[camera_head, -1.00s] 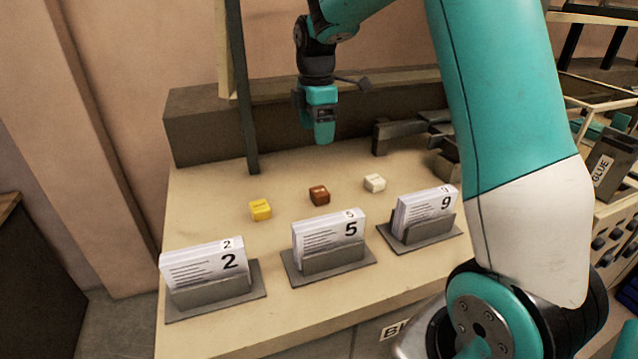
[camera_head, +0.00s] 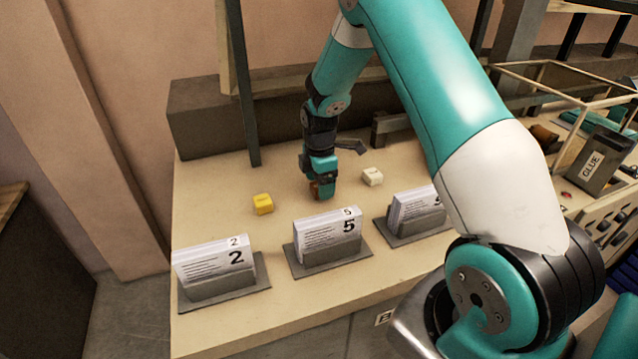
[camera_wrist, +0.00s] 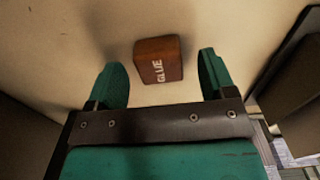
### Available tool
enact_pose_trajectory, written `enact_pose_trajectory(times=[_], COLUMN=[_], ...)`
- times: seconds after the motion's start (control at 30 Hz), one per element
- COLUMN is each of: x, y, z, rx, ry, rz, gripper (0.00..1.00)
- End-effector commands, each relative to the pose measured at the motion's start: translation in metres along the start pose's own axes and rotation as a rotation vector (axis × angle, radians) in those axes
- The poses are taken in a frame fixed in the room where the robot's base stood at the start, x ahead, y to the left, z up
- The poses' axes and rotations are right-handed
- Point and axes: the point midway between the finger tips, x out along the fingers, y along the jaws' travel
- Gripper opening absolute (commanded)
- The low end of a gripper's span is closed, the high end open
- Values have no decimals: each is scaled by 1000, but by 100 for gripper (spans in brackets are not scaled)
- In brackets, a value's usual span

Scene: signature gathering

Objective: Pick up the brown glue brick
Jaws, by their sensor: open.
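The brown glue brick (camera_wrist: 158,60) sits on the table and shows white "GLUE" lettering in the wrist view. In the head view the brick (camera_head: 315,188) is partly hidden by my gripper (camera_head: 321,190), which has come down over it. In the wrist view my gripper (camera_wrist: 163,80) is open, with one green finger on each side of the brick. There is a gap between the brick and each finger. The brick lies around the level of the fingertips, a little beyond the middle between them.
A yellow brick (camera_head: 263,204) lies to the left and a white brick (camera_head: 372,176) to the right. Card holders numbered 2 (camera_head: 217,289) and 5 (camera_head: 335,254) and another holder (camera_head: 407,232) stand in front. A dark box labelled GLUE (camera_head: 603,160) is at the far right.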

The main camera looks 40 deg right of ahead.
Motion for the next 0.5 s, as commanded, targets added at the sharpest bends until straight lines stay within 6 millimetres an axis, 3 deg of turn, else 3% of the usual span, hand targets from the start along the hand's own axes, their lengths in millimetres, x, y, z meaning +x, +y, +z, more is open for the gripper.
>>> enact_pose_trajectory(times=[0.13, 0.37, 0.5], x=[13, 16, 16], y=[0, 0, 0], z=[0, 0, 0], rx=[0, 1, 1], ry=[0, 0, 0], rz=[0, 2, 2], gripper=[77, 77, 47])
